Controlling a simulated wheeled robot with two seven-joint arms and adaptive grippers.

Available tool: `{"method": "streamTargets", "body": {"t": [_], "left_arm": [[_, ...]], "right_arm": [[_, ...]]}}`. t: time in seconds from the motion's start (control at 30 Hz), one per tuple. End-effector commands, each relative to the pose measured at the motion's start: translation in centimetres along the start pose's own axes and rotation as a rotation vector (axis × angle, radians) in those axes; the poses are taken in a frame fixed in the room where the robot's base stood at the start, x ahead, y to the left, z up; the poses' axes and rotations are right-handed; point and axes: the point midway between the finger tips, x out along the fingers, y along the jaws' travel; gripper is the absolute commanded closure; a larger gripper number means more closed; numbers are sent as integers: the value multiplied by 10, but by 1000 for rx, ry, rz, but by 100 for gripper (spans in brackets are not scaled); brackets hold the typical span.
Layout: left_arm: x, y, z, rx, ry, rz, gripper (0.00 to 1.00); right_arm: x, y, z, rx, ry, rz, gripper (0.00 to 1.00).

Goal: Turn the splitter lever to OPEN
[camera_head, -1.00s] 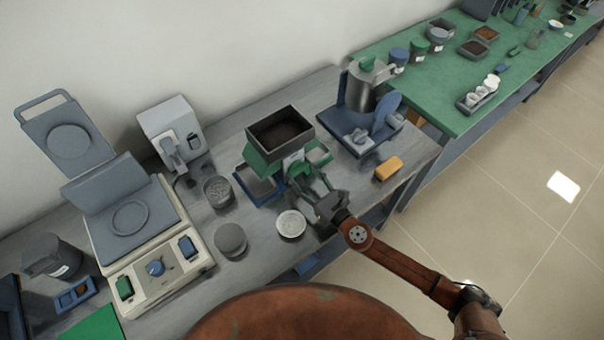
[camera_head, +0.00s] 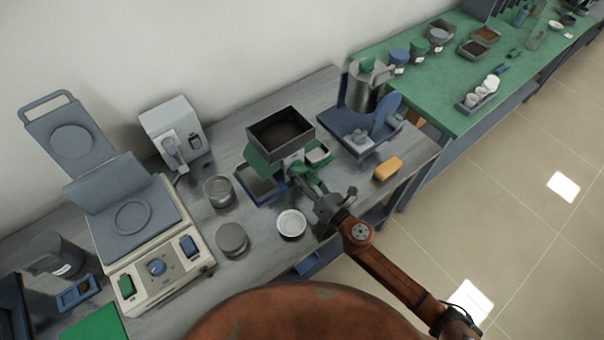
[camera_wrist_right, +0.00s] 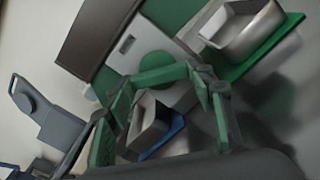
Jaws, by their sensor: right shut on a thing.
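The splitter stands in the middle of the bench, with a dark open hopper (camera_head: 281,134) of brown material on a green body (camera_head: 262,163). My right gripper (camera_head: 298,178) is at its front, below the hopper, shut on the splitter lever. In the right wrist view the green lever (camera_wrist_right: 160,77) lies between the fingers, in front of a round green hub and a pale plate (camera_wrist_right: 128,45). The fingers hide part of the lever, and its marked position cannot be read. My left gripper is not in view.
A blue-edged tray (camera_head: 256,186) sits at the splitter's left, a metal pan (camera_head: 318,154) at its right. A white dish (camera_head: 291,223) and a grey round lid (camera_head: 232,239) are close in front. A yellow block (camera_head: 388,167) lies to the right.

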Motion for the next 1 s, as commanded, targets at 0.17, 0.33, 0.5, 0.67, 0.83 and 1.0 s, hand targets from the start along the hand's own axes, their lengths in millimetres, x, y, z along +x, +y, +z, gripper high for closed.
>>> {"method": "streamTargets", "body": {"t": [0.17,0.33,0.5,0.67,0.83,1.0], "left_arm": [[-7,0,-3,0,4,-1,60],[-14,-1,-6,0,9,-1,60],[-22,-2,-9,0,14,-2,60],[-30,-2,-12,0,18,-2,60],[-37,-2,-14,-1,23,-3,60],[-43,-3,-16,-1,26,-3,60]], "right_arm": [[0,2,2,171,-1,0,75],[0,3,2,332,-2,0,75],[0,4,3,493,-2,0,75],[0,4,3,636,-1,0,75],[0,4,3,763,-1,1,75],[0,4,3,861,-1,0,75]]}}
